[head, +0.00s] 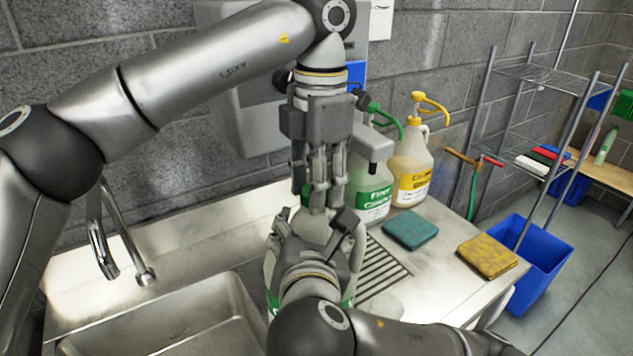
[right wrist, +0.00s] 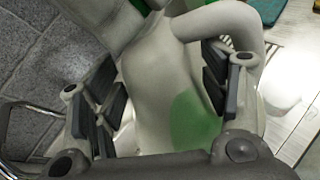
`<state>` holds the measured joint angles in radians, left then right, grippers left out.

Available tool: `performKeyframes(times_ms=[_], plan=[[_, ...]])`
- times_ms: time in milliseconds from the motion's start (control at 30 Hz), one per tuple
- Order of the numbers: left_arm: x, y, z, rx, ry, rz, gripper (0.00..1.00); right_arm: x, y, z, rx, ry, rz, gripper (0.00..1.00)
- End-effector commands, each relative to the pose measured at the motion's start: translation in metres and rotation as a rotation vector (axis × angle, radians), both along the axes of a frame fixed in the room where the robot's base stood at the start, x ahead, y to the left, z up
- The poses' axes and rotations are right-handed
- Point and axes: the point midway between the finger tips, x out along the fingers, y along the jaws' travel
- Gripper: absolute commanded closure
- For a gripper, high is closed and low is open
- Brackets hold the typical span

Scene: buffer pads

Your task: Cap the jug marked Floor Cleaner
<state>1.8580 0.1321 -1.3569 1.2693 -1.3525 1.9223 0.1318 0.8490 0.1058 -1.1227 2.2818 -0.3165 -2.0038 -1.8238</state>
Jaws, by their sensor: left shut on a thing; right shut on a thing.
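A whitish jug with green label parts (head: 269,298) stands at the sink counter's front, mostly hidden behind my grippers. My right gripper (head: 314,245) is shut on this jug. The right wrist view shows its pale body and handle (right wrist: 158,85) between the fingers, with a green patch; no label text is readable. My left gripper (head: 318,195) points down right above the jug's top. It is shut on a small green thing (head: 307,190), probably a cap, mostly hidden by the fingers. Whether it touches the jug's neck cannot be told.
Behind stand a green-labelled jug with green pump (head: 373,195) and a yellow-labelled jug with yellow pump (head: 411,170). A teal pad (head: 410,230) and a yellow pad (head: 487,257) lie on the right. The sink basin (head: 190,318) is front left. A blue bin (head: 540,262) stands beyond the counter.

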Motion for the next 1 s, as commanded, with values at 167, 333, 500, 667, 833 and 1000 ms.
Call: performKeyframes(times_ms=[167,333,500,667,833,1000], plan=[[0.0035,0.0015,0.0002,-0.005,0.001,-0.285,0.92,-0.0013,0.0010,0.0039,0.008,-0.009,0.004,1.00],[0.0036,0.0011,0.0003,-0.010,0.007,-0.570,0.92,-0.0015,0.0009,0.0038,0.008,-0.009,0.004,1.00],[0.0033,0.0009,0.0002,-0.013,0.016,-0.856,0.92,-0.0015,0.0010,0.0037,0.007,-0.008,0.005,1.00],[0.0031,0.0006,-0.0002,-0.017,0.023,-1.125,0.92,-0.0016,0.0010,0.0035,0.007,-0.008,0.005,1.00],[0.0027,0.0002,-0.0003,-0.021,0.031,-1.411,0.92,-0.0017,0.0012,0.0034,0.006,-0.007,0.005,1.00],[0.0023,0.0000,-0.0004,-0.026,0.038,-1.696,0.92,-0.0018,0.0014,0.0031,0.006,-0.006,0.007,1.00]])
